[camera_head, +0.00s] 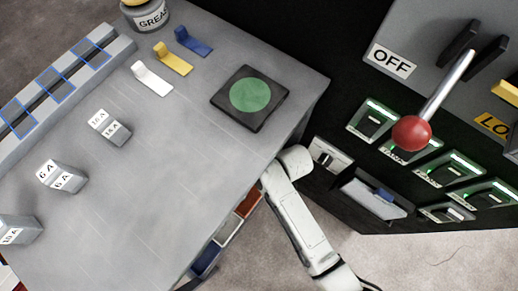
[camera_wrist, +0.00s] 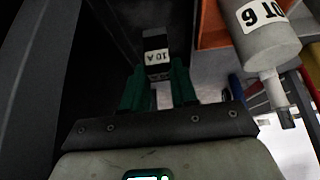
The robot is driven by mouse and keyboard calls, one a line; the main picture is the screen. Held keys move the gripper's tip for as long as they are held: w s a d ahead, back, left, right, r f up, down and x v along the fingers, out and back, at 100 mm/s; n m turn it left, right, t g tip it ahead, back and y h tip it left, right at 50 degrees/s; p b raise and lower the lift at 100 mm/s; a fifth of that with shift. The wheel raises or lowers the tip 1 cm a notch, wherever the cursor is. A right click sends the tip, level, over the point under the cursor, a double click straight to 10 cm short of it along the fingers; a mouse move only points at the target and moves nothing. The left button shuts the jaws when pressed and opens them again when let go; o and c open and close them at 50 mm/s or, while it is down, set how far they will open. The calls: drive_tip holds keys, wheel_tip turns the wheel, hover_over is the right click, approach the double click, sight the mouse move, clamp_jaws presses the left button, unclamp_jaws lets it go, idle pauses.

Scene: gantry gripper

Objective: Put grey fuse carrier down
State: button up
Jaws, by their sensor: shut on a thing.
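In the wrist view my gripper (camera_wrist: 158,78) has its two green fingers closed on a grey fuse carrier (camera_wrist: 157,67) with a white label that seems to read 10 A. The carrier is in front of a dark surface; I cannot tell whether it touches anything. In the head view only my white arm shows, at the table's right edge; the gripper and held carrier are hidden there. Other grey fuse carriers stand on the grey table (camera_head: 150,205): one marked 16 A (camera_head: 112,129), one marked 6 A (camera_head: 64,178), and one at the left edge (camera_head: 17,229).
A black pad with a green disc (camera_head: 250,95), three coloured hooks (camera_head: 173,58) and a grease tin (camera_head: 146,15) are on the table. A rail (camera_head: 60,75) with blue-outlined spots runs along the left. The dark cabinet has a red-knobbed lever (camera_head: 411,133). A LOT 6 cylinder (camera_wrist: 268,50) is close right.

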wheel_tip(320, 180, down, 3)
drive_tip(key=shift+b, duration=0.4)
drive_tip(key=shift+w+d+f, duration=0.1)
drive_tip(key=shift+w+f, duration=0.1)
drive_tip(key=o, duration=1)
drive_tip(key=shift+f, duration=0.1)
drive_tip(key=p+v, duration=0.4)
drive_tip(key=v, duration=0.8)
